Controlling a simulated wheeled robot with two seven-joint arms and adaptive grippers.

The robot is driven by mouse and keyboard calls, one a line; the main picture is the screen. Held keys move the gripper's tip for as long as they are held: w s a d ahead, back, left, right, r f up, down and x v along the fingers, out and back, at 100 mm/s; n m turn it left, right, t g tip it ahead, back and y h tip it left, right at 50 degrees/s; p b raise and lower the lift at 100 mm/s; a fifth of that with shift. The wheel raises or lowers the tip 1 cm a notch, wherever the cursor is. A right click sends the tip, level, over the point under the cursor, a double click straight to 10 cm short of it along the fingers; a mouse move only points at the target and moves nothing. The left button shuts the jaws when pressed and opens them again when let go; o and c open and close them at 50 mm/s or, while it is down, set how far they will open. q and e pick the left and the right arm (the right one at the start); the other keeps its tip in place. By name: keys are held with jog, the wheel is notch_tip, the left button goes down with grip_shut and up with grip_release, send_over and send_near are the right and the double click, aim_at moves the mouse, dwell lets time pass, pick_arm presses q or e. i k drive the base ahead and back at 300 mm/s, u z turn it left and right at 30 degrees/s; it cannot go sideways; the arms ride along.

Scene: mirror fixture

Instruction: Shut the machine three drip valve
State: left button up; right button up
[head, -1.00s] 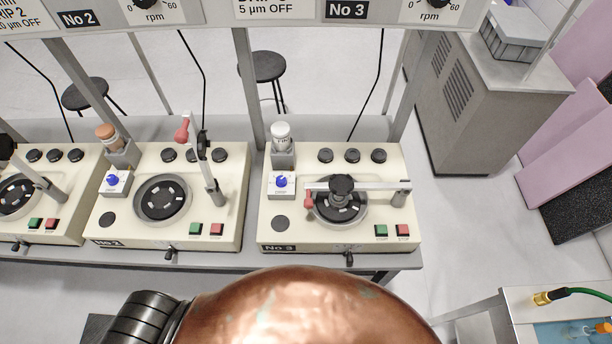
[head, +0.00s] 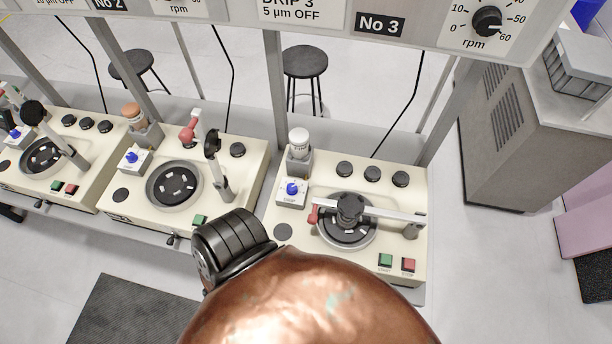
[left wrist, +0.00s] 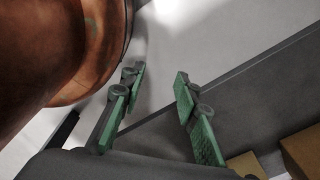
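Machine three (head: 405,240) is a cream bench unit with a black-and-grey round plate (head: 345,235) under a swing arm. At its back left stands a white-topped bottle (head: 298,143) in a grey holder. Just in front of it is a small white box with a blue knob (head: 291,188), which looks like the drip valve; its setting is too small to read. In the left wrist view my left gripper (left wrist: 159,78) is open, with green-padded fingers apart and nothing between them. Neither gripper shows in the head view.
Machine two (head: 233,165) stands to the left with its own blue knob (head: 131,156). An overhead panel carries a "No 3" label (head: 380,24) and an rpm dial (head: 487,21). Grey posts rise behind the machines. A grey cabinet (head: 515,140) stands at the right.

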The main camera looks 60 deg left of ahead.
aim_at(292, 189)
jog(key=u, duration=1.5)
